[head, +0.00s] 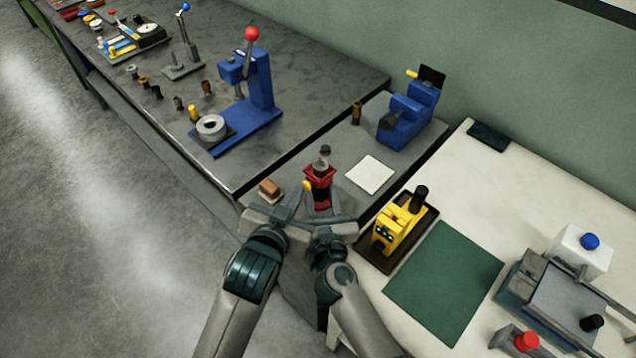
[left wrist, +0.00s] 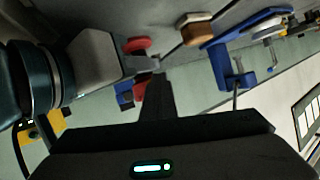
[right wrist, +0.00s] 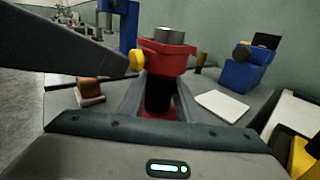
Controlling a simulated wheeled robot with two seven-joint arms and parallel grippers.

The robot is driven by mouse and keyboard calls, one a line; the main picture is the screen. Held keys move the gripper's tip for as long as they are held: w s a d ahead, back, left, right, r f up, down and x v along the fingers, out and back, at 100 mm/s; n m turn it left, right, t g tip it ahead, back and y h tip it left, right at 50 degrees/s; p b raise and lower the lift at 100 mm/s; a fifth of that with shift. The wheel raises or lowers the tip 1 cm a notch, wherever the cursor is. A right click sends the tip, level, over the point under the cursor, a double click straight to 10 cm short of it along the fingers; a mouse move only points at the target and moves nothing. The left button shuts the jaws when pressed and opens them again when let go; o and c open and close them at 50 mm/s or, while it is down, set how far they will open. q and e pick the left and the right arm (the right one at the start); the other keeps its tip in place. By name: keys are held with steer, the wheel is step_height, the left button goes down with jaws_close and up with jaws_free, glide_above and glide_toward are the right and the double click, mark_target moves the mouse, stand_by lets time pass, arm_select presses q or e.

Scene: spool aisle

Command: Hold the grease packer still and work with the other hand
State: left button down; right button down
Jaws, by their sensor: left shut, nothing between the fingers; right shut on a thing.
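The grease packer (head: 318,172) is a small red device with a grey metal cup on top and a yellow knob at its left side. It stands upright on the grey bench. In the right wrist view, the packer (right wrist: 165,57) has a dark column under its red head, and my right gripper (right wrist: 160,97) is shut on that column. My left gripper (head: 300,200) is shut and empty beside the packer. In the right wrist view its tip is close to the yellow knob (right wrist: 135,60); I cannot tell whether they touch. In the left wrist view the fingers partly hide the red parts.
A brown block (head: 269,188) lies left of the packer, a white pad (head: 370,174) right of it. A blue device (head: 408,115) stands behind. A blue press (head: 255,85) is on the left bench. A yellow device (head: 397,230) on a dark tray is close to my right arm.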

arm_select(q)
steer(key=shift+w+d, duration=0.3)
steer(key=shift+d, duration=0.05)
stand_by(0.4)
steer(key=shift+s+a, duration=0.1)
steer(key=shift+s+a+r, duration=0.1)
steer(key=shift+s+a, duration=0.2)
stand_by(0.3)
steer(key=shift+s+a, duration=2.05)
steer(key=shift+a, duration=0.05)
stand_by(1.3)
